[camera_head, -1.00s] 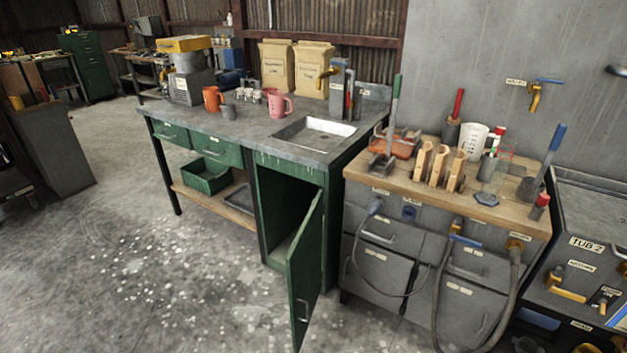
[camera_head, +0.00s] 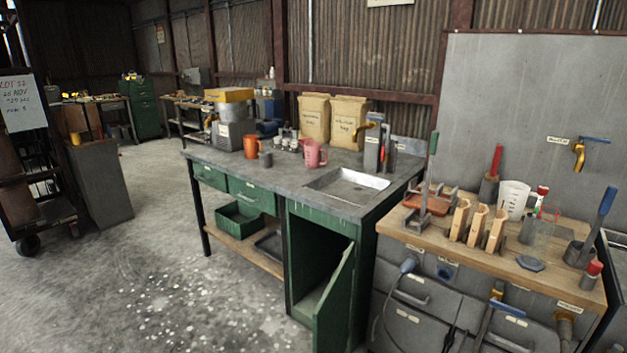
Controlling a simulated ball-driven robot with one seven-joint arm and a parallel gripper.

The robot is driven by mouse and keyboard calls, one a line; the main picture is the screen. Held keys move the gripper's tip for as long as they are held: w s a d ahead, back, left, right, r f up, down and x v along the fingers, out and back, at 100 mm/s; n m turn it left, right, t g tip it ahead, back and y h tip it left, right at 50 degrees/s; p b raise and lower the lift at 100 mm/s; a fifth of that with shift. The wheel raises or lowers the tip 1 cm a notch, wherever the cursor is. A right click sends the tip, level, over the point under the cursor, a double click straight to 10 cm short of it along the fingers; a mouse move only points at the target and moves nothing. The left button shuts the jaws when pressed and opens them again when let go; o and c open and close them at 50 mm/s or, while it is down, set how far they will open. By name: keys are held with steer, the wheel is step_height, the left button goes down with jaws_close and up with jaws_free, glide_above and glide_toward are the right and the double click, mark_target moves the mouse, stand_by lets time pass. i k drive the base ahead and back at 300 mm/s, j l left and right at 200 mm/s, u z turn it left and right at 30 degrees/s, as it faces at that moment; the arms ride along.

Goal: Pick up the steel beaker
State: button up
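A small dark grey metal-looking cup (camera_head: 265,159), which looks like the steel beaker, stands upright on the grey top of the green bench (camera_head: 290,185). It is just in front of and right of an orange mug (camera_head: 251,146). A pink jug (camera_head: 315,153) stands to its right, with several small bottles (camera_head: 287,139) behind. The cup is small in the picture, so its material is hard to confirm. My gripper is not in view.
A sink (camera_head: 348,186) is set in the bench top. The green cabinet door (camera_head: 334,304) hangs open into the floor space. A wooden-topped bench (camera_head: 460,250) with tools and a white jug (camera_head: 513,199) stands at right.

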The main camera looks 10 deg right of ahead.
mark_target(265, 155)
steer(key=i+j+u, duration=0.45)
steer(key=i, duration=0.15)
steer(key=i+u, duration=0.4)
steer(key=i, duration=0.2)
steer(key=i+l+u, duration=0.1)
steer(key=i+u, duration=0.35)
steer(key=i, duration=0.15)
steer(key=i+z, duration=0.25)
steer(key=i, duration=0.3)
steer(key=i+j+z, duration=0.1)
steer(key=i+z, duration=0.15)
steer(key=i, duration=0.3)
steer(key=i+j+z, duration=0.2)
steer(key=i, duration=0.3)
